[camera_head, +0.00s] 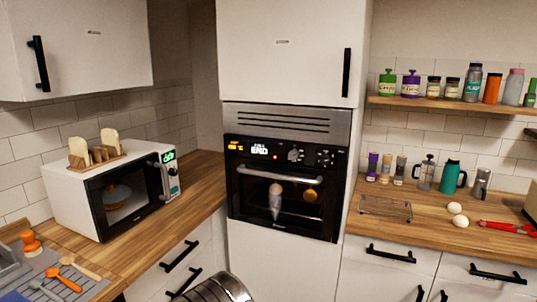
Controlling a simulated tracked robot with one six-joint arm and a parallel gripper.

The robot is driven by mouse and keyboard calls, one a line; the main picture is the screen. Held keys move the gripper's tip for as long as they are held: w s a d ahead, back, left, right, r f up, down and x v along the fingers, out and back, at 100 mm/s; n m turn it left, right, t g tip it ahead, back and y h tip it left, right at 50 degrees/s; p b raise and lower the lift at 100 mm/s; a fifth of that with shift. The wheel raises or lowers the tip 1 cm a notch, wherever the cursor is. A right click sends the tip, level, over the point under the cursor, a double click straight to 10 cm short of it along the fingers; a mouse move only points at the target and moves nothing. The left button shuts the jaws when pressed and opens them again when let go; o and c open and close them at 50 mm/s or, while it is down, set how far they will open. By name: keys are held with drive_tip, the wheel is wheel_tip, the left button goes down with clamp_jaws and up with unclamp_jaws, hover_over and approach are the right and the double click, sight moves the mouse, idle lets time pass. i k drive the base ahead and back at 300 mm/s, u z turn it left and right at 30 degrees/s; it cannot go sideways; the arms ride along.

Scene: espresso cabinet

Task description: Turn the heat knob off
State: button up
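The built-in oven (283,225) stands in the tall white cabinet in the middle of the view. Right of the display is a round knob (295,155) with a red mark or light. A second dark knob (325,157) with white markings around it sits further right. I cannot tell from the labels which is the heat knob or its exact setting. The oven door is shut. My gripper is not in view.
A white microwave (75,195) stands on the left wooden counter. The right counter holds a wire rack (386,208), several bottles and two white eggs or balls (455,208). A ribbed metallic object (218,289) shows at the bottom edge. The oven's front looks unobstructed.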

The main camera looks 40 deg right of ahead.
sight(293, 154)
drive_tip(key=z, duration=0.05)
drive_tip(key=i, duration=0.75)
drive_tip(key=z, duration=0.65)
drive_tip(key=i, duration=0.65)
drive_tip(key=z, duration=0.4)
